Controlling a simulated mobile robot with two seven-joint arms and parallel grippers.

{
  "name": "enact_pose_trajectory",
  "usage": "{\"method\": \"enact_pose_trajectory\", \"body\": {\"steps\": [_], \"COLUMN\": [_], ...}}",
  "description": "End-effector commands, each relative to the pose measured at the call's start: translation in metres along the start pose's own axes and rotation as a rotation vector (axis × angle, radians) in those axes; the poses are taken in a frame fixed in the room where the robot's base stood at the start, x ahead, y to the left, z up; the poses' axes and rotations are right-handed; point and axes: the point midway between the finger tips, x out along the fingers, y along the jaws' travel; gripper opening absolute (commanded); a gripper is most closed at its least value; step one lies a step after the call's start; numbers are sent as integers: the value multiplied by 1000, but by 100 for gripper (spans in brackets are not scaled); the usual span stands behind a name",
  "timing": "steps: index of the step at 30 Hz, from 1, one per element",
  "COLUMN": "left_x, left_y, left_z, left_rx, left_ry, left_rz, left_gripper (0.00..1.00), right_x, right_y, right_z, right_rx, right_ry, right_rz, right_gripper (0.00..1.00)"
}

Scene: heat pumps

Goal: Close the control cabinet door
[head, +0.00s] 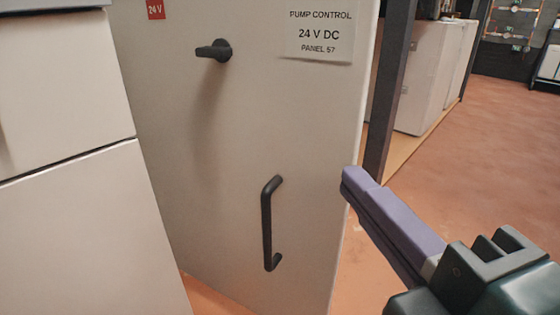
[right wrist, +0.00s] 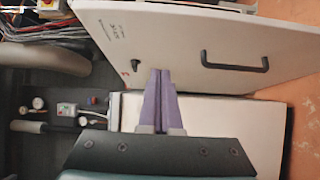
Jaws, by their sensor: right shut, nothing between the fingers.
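The control cabinet door (head: 215,150) is a pale panel filling the middle of the head view. It carries a black bar handle (head: 268,225), a black turn knob (head: 215,50) and a "PUMP CONTROL 24 V DC PANEL 57" label (head: 320,32). The door (right wrist: 200,30) also shows in the right wrist view, standing at an angle. My right gripper (head: 349,180), with purple fingers, is shut and empty. In the head view its tips are by the door's right edge, right of the handle; I cannot tell whether they touch. My left gripper is not in view.
White cabinet fronts (head: 60,110) stand left of the door. A dark post (head: 392,90) and white units (head: 425,75) are behind on the right. Bare reddish floor (head: 480,165) lies to the right. Wires (right wrist: 55,35) show at upper left in the wrist view.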

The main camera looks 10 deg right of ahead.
Motion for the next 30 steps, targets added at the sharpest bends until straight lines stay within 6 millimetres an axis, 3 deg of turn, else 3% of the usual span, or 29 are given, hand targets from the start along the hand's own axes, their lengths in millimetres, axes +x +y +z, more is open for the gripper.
{"method": "enact_pose_trajectory", "body": {"steps": [2, 8, 20, 30], "left_x": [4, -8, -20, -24], "left_y": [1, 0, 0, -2], "left_z": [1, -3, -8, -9], "left_rx": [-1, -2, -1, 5], "left_ry": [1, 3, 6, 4], "left_rz": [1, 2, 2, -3], "left_gripper": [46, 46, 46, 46], "right_x": [2, 20, 99, 127], "right_y": [-5, 1, 0, -1], "right_z": [-4, -5, -6, 21], "right_rx": [-15, -20, -17, -17], "right_ry": [14, 18, 16, 15], "right_rz": [6, 9, 9, 6], "right_gripper": [0, 0, 0, 0]}}
